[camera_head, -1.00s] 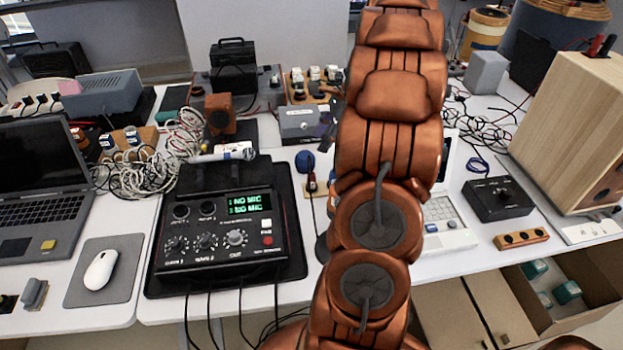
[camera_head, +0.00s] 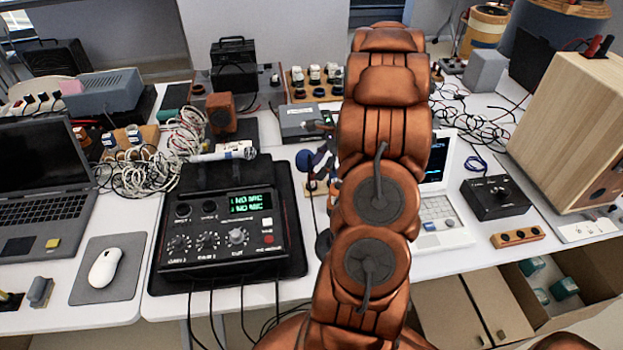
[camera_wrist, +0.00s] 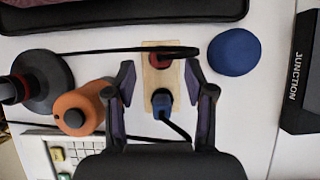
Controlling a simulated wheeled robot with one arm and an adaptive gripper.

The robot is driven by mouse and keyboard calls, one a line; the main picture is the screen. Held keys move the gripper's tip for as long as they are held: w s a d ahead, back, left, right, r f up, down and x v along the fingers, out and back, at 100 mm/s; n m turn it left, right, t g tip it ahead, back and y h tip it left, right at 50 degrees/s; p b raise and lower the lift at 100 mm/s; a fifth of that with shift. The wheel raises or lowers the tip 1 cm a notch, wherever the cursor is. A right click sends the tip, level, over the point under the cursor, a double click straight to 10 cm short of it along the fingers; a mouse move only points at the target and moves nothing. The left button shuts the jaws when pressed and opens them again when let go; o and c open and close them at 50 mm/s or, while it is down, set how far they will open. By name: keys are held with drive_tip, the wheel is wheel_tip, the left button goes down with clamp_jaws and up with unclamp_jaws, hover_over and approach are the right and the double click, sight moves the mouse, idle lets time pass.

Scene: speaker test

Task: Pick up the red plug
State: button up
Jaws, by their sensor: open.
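The red plug (camera_wrist: 160,59) sits at the upper end of a small wooden block (camera_wrist: 152,78) in the wrist view. A black cable runs across it to the left. A blue plug (camera_wrist: 162,101) with its own dark cable sits at the lower end of the same block. My gripper (camera_wrist: 159,70) is open and empty, with one fingertip on each side of the block. The fingertips lie between the red and blue plugs in the picture; their height above the block is hard to tell. In the head view my gripper (camera_head: 320,160) is partly hidden by my arm.
A blue round object (camera_wrist: 234,52) lies right of the block. An orange cylinder (camera_wrist: 80,110) and a dark round stand (camera_wrist: 52,92) are at left. A dark box marked JUNCTION (camera_wrist: 300,80) is at far right. A mixer unit (camera_head: 225,240) stands left of my arm.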

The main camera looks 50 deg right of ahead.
sight(312, 176)
drive_tip(key=shift+p+x, duration=0.45)
drive_tip(key=shift+x, duration=1.95)
drive_tip(key=shift+c, duration=0.3)
clamp_jaws()
drive_tip(key=shift+r, duration=0.15)
